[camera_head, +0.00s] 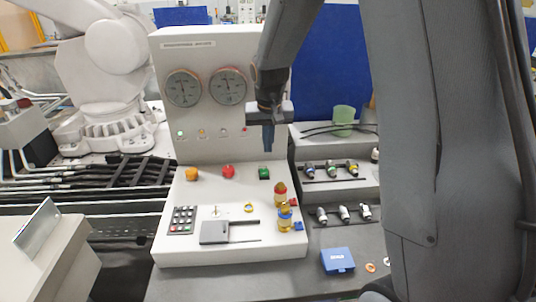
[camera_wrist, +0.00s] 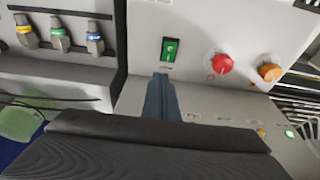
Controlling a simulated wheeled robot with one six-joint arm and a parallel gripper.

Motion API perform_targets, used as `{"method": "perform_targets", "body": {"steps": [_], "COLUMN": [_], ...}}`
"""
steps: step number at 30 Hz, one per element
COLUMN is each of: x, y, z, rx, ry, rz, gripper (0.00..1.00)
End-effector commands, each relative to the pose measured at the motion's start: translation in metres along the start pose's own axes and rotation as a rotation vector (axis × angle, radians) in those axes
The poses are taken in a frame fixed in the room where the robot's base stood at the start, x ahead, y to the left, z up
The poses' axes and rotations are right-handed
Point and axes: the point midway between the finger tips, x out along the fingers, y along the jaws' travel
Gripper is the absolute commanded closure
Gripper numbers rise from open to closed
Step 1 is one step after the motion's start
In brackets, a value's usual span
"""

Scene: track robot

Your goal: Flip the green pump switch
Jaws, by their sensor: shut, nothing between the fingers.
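The green pump switch (camera_head: 264,173) is on the light control panel, at the right end of a row of controls. It also shows in the wrist view (camera_wrist: 170,50) as a green rocker in a dark frame, near the top centre. My gripper (camera_head: 268,145) is shut and empty, pointing down above the switch in the head view. In the wrist view its closed fingertips (camera_wrist: 160,78) sit just below the switch in the picture, seemingly apart from it. I cannot tell which way the rocker is set.
A red knob (camera_head: 228,171) and an orange knob (camera_head: 191,174) are left of the switch. Two gauges are on the upright panel behind. Red-and-gold and blue-and-gold fittings (camera_head: 285,218) stand in front of the switch. A blue box (camera_head: 337,261) lies at lower right.

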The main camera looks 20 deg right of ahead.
Motion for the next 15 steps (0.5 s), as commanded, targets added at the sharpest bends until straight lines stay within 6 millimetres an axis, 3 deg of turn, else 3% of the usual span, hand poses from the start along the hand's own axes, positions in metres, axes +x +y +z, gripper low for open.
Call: {"method": "perform_targets", "body": {"steps": [9, 15], "x": [-0.054, -0.071], "y": [-0.001, 0.000], "z": [-0.010, -0.011], "rx": [-0.001, -0.001], "ry": [0.003, 0.000], "rz": [-0.001, 0.000], "gripper": [1.00, 1.00]}}
